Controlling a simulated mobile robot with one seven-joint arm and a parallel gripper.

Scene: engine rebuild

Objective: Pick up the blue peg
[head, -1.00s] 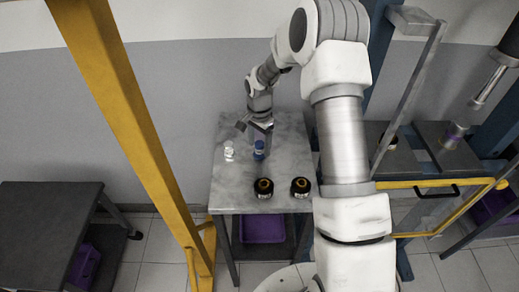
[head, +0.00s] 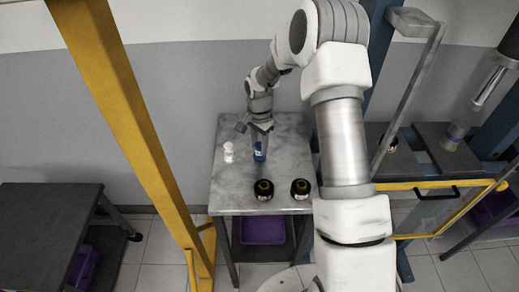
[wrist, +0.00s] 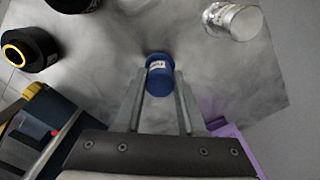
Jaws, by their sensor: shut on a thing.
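The blue peg (head: 259,153) is a short blue cylinder with a pale label, on or just above the marble-topped table (head: 230,190). In the wrist view the blue peg (wrist: 160,78) sits between the two fingertips. My gripper (head: 258,143) is shut on it, with one finger on each side, as the wrist view (wrist: 160,85) shows. I cannot tell whether the peg's base touches the table.
A clear or silver peg (head: 229,152) stands just left of the blue one. Two black parts with yellow rings, one left (head: 263,189) and one right (head: 300,188), stand near the table's front. A yellow post (head: 140,150) rises left of the table.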

